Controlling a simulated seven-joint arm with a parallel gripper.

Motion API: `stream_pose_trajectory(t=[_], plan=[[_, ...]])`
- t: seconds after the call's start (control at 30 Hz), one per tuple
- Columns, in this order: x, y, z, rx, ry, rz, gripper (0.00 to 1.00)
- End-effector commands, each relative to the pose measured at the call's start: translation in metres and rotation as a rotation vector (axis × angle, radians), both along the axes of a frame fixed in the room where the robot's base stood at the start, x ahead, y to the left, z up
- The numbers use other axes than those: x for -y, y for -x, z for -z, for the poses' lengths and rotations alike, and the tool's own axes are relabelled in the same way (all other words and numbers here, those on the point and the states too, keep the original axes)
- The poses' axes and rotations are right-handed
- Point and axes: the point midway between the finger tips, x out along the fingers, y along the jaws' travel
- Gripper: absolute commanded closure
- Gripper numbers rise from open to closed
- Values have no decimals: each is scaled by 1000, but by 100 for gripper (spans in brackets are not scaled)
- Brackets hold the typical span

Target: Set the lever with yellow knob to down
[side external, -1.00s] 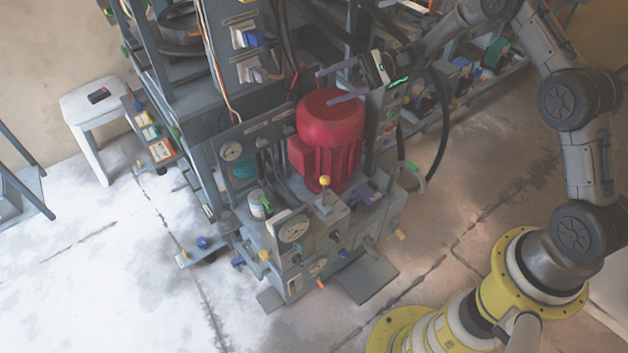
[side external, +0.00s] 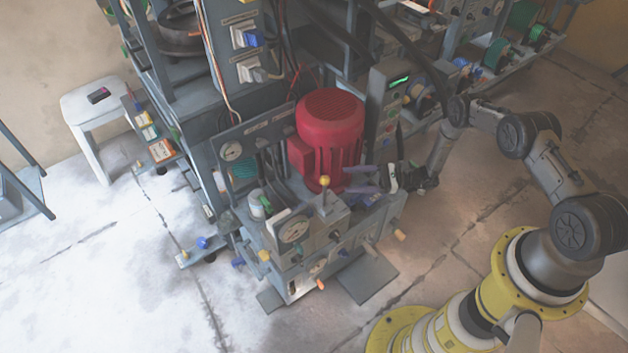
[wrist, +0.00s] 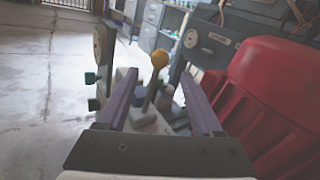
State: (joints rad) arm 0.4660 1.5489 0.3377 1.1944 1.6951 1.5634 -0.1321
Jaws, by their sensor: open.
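The lever with the yellow knob (side external: 325,181) stands upright on top of the grey valve block in front of the red motor. In the wrist view the yellow knob (wrist: 160,58) and its thin stem show between my fingers, beyond their tips. My gripper (side external: 345,180) is open and empty, to the right of the lever in the side view, with its purple fingers pointing left towards it. In the wrist view my gripper (wrist: 160,85) has its two fingers well apart. I cannot tell whether a fingertip touches the lever.
The red motor (side external: 331,135) stands close behind the lever, and in the wrist view its red housing (wrist: 275,85) is close beside the right finger. A round gauge (side external: 294,229) sits on the block's front. Open floor (side external: 110,270) lies at the left.

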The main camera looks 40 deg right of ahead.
Motion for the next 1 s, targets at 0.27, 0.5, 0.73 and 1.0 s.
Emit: stream_pose_trajectory(t=[0.27, 0.5, 0.73, 1.0], plan=[[-48, -30, 0, 2, 0, -6, 33], [-81, -53, 0, 2, 1, -5, 33], [-95, -63, 0, 0, 0, -2, 33], [-96, -64, 0, 0, 0, -1, 33]])
